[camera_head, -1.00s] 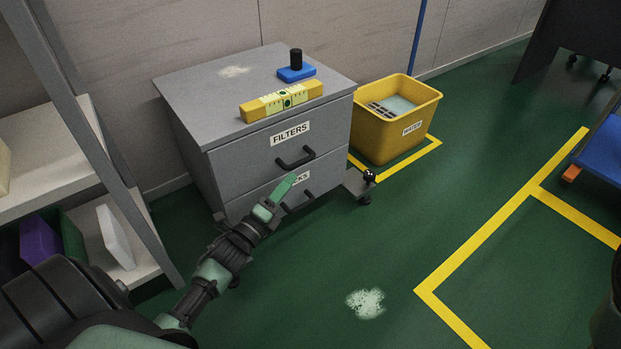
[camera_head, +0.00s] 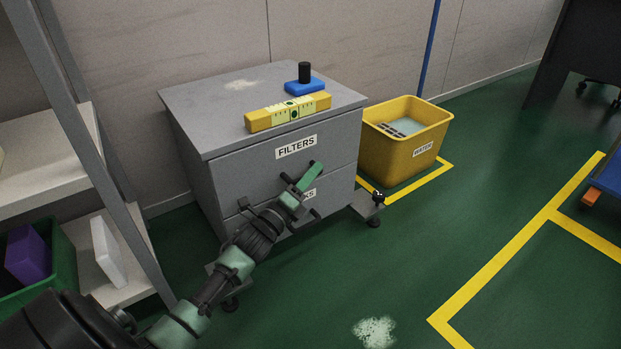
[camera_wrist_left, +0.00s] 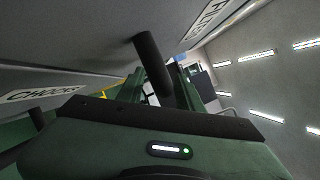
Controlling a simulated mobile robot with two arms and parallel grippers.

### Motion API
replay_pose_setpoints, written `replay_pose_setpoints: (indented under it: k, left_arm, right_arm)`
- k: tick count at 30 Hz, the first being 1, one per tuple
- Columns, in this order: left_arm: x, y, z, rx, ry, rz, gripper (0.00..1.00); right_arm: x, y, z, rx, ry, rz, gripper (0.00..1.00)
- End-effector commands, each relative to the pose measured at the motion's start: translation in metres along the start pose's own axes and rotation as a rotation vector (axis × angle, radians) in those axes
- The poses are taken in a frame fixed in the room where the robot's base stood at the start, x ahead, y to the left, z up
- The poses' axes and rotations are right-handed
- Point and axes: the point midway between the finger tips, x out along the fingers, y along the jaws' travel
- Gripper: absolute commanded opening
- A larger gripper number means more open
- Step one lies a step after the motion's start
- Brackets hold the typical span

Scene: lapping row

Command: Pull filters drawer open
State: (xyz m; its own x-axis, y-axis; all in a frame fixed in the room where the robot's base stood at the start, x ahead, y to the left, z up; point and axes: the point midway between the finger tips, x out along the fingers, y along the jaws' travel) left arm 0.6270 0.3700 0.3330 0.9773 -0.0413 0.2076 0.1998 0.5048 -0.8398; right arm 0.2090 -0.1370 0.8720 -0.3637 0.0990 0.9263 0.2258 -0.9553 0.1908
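The grey cabinet has an upper drawer (camera_head: 235,177) labelled FILTERS (camera_head: 296,147). Its front looks flush with the cabinet, so it is shut. My left gripper (camera_head: 305,187) is at this drawer's dark bar handle, partly hiding it in the head view. In the left wrist view the handle (camera_wrist_left: 150,62) runs between the green fingers (camera_wrist_left: 169,84). The fingers look apart around the bar, and I see no clear sign of them closed on it. The lower drawer's label is partly hidden by the gripper; it reads CHOCKS (camera_wrist_left: 40,95) in the wrist view. My right gripper is out of view.
A yellow spirit level (camera_head: 288,111) and a blue block with a black knob (camera_head: 305,80) lie on the cabinet top. A yellow bin (camera_head: 400,150) stands right of the cabinet. A shelf rack (camera_head: 75,130) is at the left. The green floor in front is mostly clear.

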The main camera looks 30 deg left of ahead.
Motion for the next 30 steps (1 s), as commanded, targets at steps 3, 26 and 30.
replay_pose_setpoints:
  k: [3, 26, 30]
  left_arm:
    - [-0.0001, -0.0001, 0.0001, 0.000, 0.000, 0.000, 0.36]
    - [0.0003, -0.0020, 0.0003, 0.000, 0.000, -0.005, 0.00]
    - [0.0004, -0.0023, 0.0004, 0.000, -0.001, -0.005, 0.00]
  right_arm:
    - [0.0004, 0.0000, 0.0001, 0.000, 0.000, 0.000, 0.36]
    - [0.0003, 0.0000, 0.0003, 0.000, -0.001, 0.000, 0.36]
    - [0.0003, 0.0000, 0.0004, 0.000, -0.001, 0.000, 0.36]
